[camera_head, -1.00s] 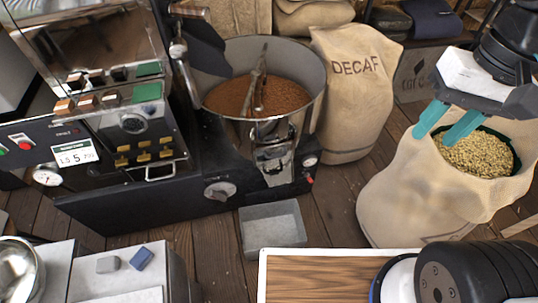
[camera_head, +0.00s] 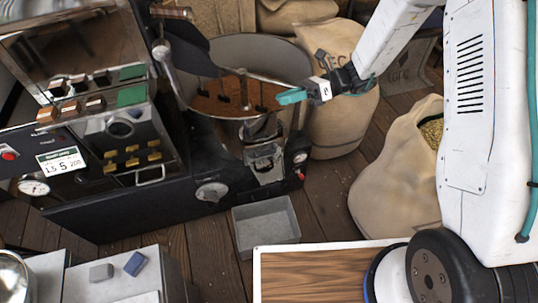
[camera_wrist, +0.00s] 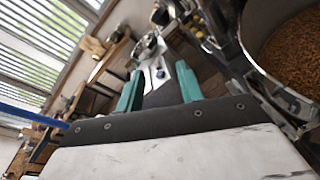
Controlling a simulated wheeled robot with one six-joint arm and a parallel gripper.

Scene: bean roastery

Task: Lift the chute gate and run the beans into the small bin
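The chute gate (camera_head: 264,163) is a metal piece on the front of the round cooling pan (camera_head: 300,62), which holds brown beans (camera_head: 238,95). The small bin (camera_head: 266,228) is a grey open box on the floor below the chute and looks empty. My gripper (camera_head: 290,97) is above and slightly right of the chute, near the pan's right rim, apart from the gate. In the wrist view its two teal fingers (camera_wrist: 158,85) are spread with nothing between them. The brown beans also show at the right of the wrist view (camera_wrist: 296,50).
The black roaster (camera_head: 150,200) with knobs and switches fills the left. A tan sack (camera_head: 345,125) stands behind my gripper, and another sack (camera_head: 395,175) stands at right, partly hidden by my arm. A wood-topped surface (camera_head: 320,275) is in front. Floor shows right of the bin.

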